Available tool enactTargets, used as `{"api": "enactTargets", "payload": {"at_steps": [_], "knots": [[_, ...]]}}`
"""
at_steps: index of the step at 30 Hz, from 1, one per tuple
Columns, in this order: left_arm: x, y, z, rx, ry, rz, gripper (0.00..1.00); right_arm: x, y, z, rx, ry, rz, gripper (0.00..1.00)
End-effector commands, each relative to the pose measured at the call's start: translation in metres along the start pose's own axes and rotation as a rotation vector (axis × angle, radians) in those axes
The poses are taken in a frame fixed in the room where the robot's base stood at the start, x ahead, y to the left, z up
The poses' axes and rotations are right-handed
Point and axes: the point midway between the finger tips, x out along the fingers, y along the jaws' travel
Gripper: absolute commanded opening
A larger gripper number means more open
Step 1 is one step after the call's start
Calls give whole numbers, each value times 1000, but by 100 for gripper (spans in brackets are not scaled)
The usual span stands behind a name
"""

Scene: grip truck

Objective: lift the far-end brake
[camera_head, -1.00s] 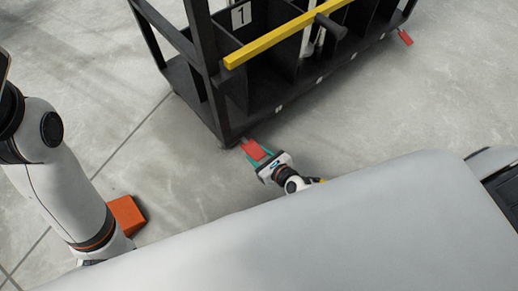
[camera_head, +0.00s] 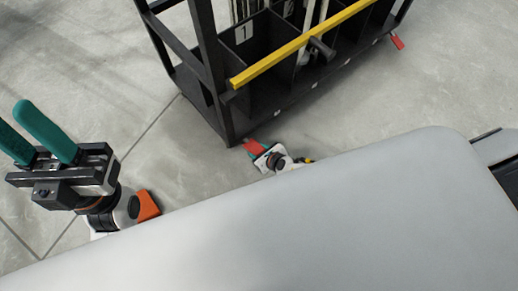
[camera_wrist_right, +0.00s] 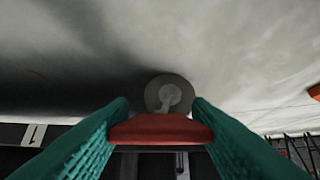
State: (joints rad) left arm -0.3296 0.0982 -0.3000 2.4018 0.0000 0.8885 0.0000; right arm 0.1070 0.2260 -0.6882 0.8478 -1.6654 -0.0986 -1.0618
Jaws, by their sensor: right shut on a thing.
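A black cart (camera_head: 218,120) with a yellow bar (camera_head: 290,50) stands on the floor. A red brake pedal (camera_head: 251,145) sticks out low at its near corner, and another red pedal (camera_head: 398,42) shows at the far right corner. My right gripper (camera_head: 257,150) is at the near pedal. In the right wrist view, its teal fingers (camera_wrist_right: 159,118) are shut on the sides of the red pedal (camera_wrist_right: 160,128), with a round caster wheel (camera_wrist_right: 169,94) just beyond. My left gripper (camera_head: 12,118) is open and empty at the left, its teal fingers apart.
The cart holds upright items in compartments, with a label "1" (camera_head: 243,34). The grey concrete floor (camera_head: 90,90) left of the cart is clear.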

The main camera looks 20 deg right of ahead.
Motion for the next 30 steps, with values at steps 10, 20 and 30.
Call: {"api": "enactTargets", "payload": {"at_steps": [10, 20, 30], "knots": [[-1, 0, 1, -1, 4, 2, 36, 0, 0, 0, 1, -4, -1, 4], [-1, 0, 1, -1, 4, 1, 36, 0, 0, -1, 1, -3, 0, 67], [10, 0, 3, -1, 7, 3, 36, -14, 0, -3, 0, -4, 0, 67]]}}
